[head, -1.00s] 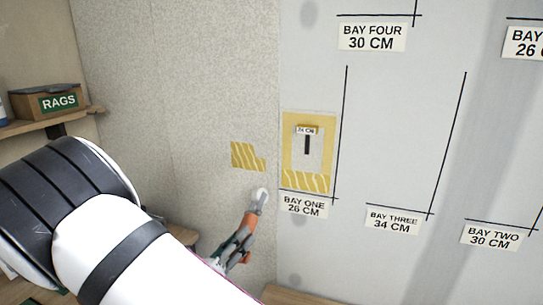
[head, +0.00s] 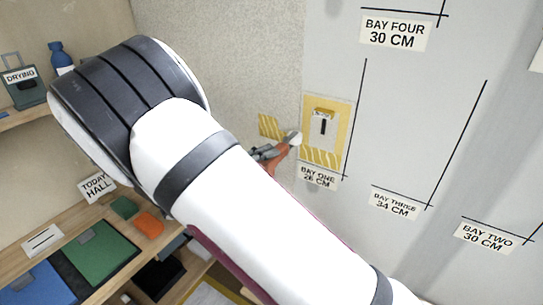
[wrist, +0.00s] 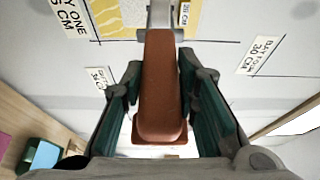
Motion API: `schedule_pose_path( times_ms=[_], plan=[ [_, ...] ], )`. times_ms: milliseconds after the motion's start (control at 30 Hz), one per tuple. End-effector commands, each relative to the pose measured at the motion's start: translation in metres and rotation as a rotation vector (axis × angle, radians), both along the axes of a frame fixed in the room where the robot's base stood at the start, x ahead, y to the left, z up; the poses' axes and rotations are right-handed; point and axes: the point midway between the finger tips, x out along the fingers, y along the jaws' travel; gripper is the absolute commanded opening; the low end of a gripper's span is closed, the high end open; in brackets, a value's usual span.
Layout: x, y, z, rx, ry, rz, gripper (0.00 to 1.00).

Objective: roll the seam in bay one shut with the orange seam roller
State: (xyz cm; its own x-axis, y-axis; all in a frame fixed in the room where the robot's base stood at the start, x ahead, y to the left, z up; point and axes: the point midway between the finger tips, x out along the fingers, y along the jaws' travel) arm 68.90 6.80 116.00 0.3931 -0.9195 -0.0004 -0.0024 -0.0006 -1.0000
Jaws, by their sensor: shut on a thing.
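The orange seam roller (head: 282,153) is in my gripper (head: 262,153), with its white wheel (head: 293,138) pointing up. The wheel appears at the left edge of the yellow-bordered panel (head: 341,130) in bay one. I cannot tell whether it touches the wall. In the wrist view my gripper (wrist: 163,85) is shut around the roller's orange-brown handle (wrist: 160,75). The yellow panel (wrist: 107,18) shows beyond it at the top. A yellow striped patch (head: 268,126) is on the wall left of the wheel. The seam itself cannot be made out.
The bay one label (head: 317,177) is under the panel. Bays three (head: 395,202) and two (head: 487,236) are marked on the grey wall to the right. Shelves with a green folder (head: 98,250) and other items stand at the left. My arm covers the middle of the head view.

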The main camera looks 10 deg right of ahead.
Motion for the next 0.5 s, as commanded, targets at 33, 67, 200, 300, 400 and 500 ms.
schedule_pose_path(
  times_ms=[33, 67, 200, 300, 400, 500],
  plan=[
    [0.0006, -0.0001, -0.0003, -0.001, 0.000, 0.000, 0.00],
    [0.0008, -0.0001, -0.0005, -0.001, 0.000, 0.000, 0.00],
    [0.0008, -0.0002, -0.0005, -0.001, -0.001, 0.000, 0.00],
    [0.0007, 0.0009, -0.0004, 0.001, -0.002, 0.000, 0.00],
    [0.0029, -0.0010, -0.0004, 0.001, -0.002, 0.000, 0.00],
    [0.0072, -0.0054, -0.0005, 0.001, -0.002, -0.001, 0.00]
  ],
)
